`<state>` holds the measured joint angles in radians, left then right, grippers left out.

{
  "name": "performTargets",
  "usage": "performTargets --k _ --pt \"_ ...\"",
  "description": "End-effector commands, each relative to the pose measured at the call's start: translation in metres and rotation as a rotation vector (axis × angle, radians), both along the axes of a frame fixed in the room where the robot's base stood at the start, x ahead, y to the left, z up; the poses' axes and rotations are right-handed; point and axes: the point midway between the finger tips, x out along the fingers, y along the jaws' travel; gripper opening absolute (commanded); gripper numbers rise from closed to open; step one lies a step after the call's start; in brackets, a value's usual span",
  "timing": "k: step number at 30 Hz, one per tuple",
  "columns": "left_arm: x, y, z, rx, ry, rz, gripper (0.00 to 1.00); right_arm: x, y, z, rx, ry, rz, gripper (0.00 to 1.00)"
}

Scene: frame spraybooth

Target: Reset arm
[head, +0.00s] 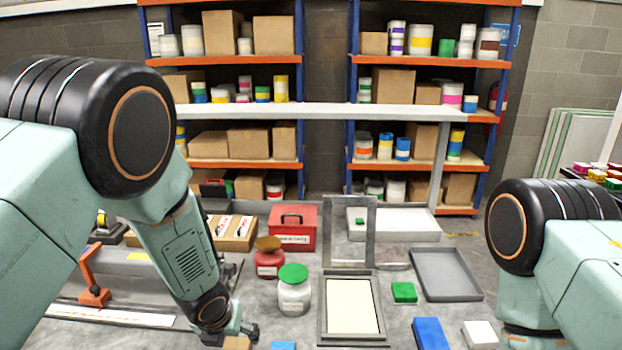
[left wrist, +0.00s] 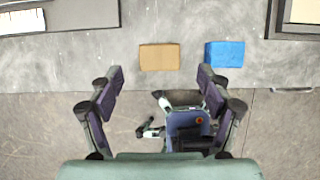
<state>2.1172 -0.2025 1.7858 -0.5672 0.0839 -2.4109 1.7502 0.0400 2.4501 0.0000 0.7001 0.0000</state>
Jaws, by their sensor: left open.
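My left gripper (head: 240,333) is low over the bench near the bottom edge of the head view. In the left wrist view its two fingers (left wrist: 160,78) are spread apart with nothing between them. A tan block (left wrist: 159,57) lies on the bench ahead of the opening, and a blue block (left wrist: 224,54) lies to its right. The tan block (head: 237,343) and blue block (head: 284,346) also show in part at the bottom of the head view. My right arm comes in from the right; its gripper is out of frame.
A green-lidded jar (head: 293,291), a red jar (head: 269,262), a red toolbox (head: 292,228), a framed panel (head: 352,306), a green block (head: 404,292), a larger blue block (head: 430,334) and a grey tray (head: 446,274) stand on the bench. Orange-edged shelves (head: 225,60) are behind.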

Motion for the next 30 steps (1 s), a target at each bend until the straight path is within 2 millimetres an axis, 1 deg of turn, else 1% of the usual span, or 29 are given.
performTargets --k 1,3,9,10,11,12,15,30 --pt "-0.003 0.0 0.013 0.001 -0.001 -0.001 0.78 0.0 0.0 0.007 0.0 0.0 0.0 0.4" --pt "-0.008 0.001 0.024 0.001 -0.001 -0.001 0.78 0.0 0.0 0.012 0.0 0.0 0.0 0.4" --pt "-0.02 0.001 0.054 0.0 -0.001 0.0 0.78 0.0 0.0 0.026 0.0 0.0 0.0 0.4" --pt "-0.023 0.001 0.058 0.002 0.0 -0.001 0.78 0.0 0.0 0.028 0.0 0.0 0.0 0.4" --pt "-0.023 0.001 0.058 0.0 0.0 0.0 0.78 0.0 0.0 0.028 0.0 0.0 0.0 0.4" --pt "-0.02 0.001 0.043 -0.002 0.002 0.001 0.78 0.0 0.0 0.02 0.0 -0.001 0.0 0.4" --pt "-0.013 0.001 0.025 -0.002 0.002 0.003 0.78 0.0 0.0 0.01 0.0 0.0 0.0 0.4" --pt "0.02 -0.001 -0.051 -0.002 0.001 0.001 0.78 0.0 0.0 -0.023 0.0 0.0 0.0 0.4"
